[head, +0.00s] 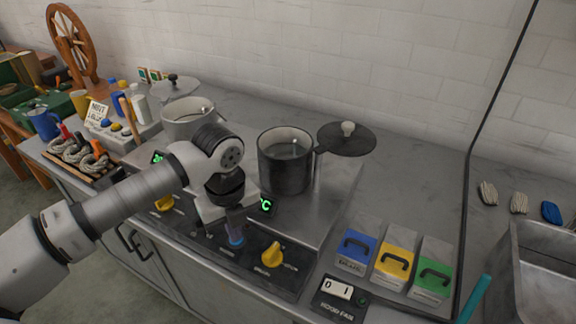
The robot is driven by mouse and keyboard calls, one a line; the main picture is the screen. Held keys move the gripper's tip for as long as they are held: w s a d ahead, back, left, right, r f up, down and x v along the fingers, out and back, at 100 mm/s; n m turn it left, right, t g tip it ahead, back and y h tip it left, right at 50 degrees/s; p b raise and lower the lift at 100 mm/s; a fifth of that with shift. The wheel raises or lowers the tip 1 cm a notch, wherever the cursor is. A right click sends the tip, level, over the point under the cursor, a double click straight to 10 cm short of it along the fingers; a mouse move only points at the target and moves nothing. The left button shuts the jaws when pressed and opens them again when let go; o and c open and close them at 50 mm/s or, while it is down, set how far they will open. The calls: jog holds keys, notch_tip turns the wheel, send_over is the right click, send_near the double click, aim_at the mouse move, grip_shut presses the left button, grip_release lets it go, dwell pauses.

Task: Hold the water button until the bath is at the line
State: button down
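A blue-lit button (236,242) is on the dark front panel, to the left of a yellow knob (271,255). My gripper (236,228) points down right at this button; whether it touches or presses it I cannot tell, and its fingers are too small and dark to read. A dark pot (284,178) stands open behind the panel, with a grey interior and a thin light rod or handle inside. I cannot make out a water level or a line in it. Its lid (346,139) is swung to the right.
A lighter pot (187,122) stands at the left behind my arm. Wool skeins (80,153) lie at the left; a metal sink (545,262) is far right.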

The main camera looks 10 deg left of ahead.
jog(key=shift+r, duration=0.1)
jog(key=shift+r+p, duration=1.35)
jog(key=shift+r, duration=2.05)
